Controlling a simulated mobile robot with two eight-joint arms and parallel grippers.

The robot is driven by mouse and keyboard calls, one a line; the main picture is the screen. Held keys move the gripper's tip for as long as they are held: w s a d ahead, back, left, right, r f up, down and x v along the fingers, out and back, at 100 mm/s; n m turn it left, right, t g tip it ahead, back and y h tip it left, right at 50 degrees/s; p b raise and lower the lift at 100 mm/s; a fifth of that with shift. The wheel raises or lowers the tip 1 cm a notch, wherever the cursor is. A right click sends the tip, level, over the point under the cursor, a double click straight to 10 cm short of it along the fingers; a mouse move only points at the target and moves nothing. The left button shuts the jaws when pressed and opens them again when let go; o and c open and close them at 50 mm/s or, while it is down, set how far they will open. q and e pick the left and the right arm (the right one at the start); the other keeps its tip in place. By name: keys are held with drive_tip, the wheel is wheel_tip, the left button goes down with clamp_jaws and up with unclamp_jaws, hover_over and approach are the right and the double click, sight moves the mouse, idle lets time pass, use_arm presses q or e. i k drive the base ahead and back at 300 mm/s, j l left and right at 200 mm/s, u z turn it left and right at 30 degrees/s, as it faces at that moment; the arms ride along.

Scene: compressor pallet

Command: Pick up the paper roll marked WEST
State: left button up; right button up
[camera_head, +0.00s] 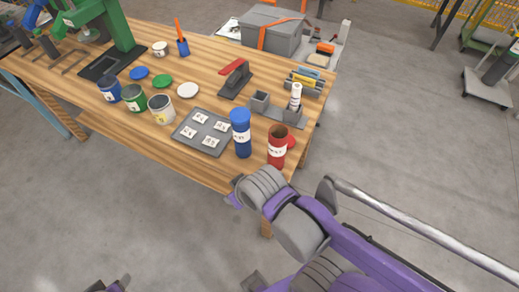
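Two upright rolls with white label bands stand near the table's front right corner: a blue one (240,132) and a red one (277,147). The lettering on both bands is too small to read surely, so I cannot tell which is marked WEST. My purple and grey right arm comes in from the lower right, in front of the table corner. Its fingers cannot be made out. Only small dark and purple parts at the bottom edge left of the middle seem to belong to my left gripper (110,286); its fingers are not clear.
A grey tray (182,137) with several white cards lies left of the blue roll. Several cans and lids stand further left. A red-handled tool (235,78), a small grey box (260,101) and a white bottle (295,97) are behind. Open floor lies before the wooden table (215,178).

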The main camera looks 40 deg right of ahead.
sight(297, 88)
drive_tip(key=i+j+z, duration=0.15)
drive_tip(key=j+z, duration=0.2)
drive_tip(key=i+j+z, duration=0.1)
drive_tip(key=j+z, duration=0.25)
drive_tip(key=l+z, duration=0.1)
drive_tip(key=z, duration=1.45)
